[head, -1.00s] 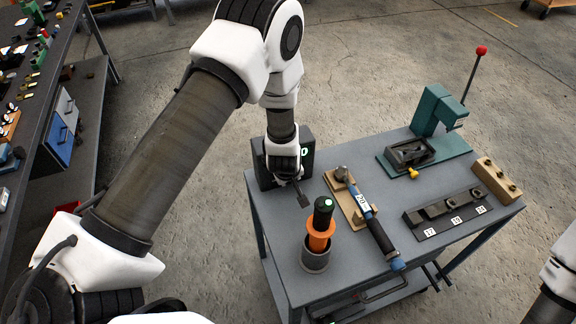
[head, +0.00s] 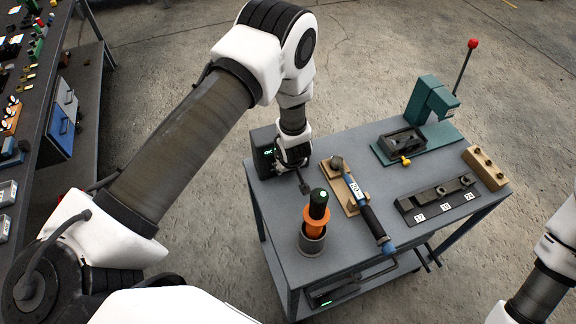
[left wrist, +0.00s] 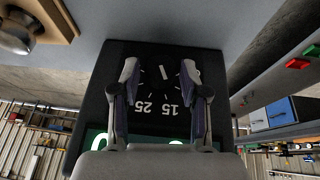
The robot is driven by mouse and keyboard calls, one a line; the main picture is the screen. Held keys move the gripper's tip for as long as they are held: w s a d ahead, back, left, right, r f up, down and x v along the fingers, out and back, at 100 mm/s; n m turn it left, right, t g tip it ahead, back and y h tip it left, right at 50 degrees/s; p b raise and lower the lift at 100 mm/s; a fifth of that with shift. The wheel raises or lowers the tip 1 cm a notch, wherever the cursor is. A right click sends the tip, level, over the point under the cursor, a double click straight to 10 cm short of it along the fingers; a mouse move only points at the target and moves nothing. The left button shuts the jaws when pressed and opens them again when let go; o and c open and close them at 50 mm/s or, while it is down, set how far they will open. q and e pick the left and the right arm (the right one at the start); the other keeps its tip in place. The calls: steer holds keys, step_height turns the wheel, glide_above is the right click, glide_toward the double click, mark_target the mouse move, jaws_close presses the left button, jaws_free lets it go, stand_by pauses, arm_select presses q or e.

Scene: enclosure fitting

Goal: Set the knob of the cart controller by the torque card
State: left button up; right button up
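The cart controller (head: 262,160) is a dark box at the cart's left back corner, with green characters on its display, partly hidden by my arm. In the left wrist view its dial face (left wrist: 153,122) shows upside-down numbers 15 and 25, with a bold white mark between the fingers. The knob's dark outline is hard to make out. My left gripper (left wrist: 163,70) is open, its fingers on either side of that mark; contact cannot be told. It also shows beside the controller in the head view (head: 304,186). A torque card cannot be clearly identified. My right gripper is out of view.
On the cart top (head: 330,262) are an orange-collared black tool in a cup (head: 313,241), a torque wrench (head: 372,218) labelled 20, a numbered socket rail (head: 438,200), a green press (head: 432,105) and a wooden block (head: 485,168). A bench stands at left.

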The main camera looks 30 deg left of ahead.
arm_select(q)
steer(key=v, duration=1.1)
steer(key=shift+r, duration=0.4)
steer(key=shift+d, duration=0.1)
steer(key=s+a+f+m+g+h, duration=0.15)
steer(key=s+f+m, duration=0.4)
steer(key=s, duration=0.75)
steer(key=s+f+m+g+h, duration=0.15)
steer(key=s+f+m, duration=0.4)
steer(key=s, duration=0.85)
step_height(320, 180, down, 16)
steer(key=n+b, duration=0.1)
steer(key=b, duration=1.4)
steer(key=shift+d+f+n+g, duration=0.2)
steer(key=shift+n+g, duration=0.1)
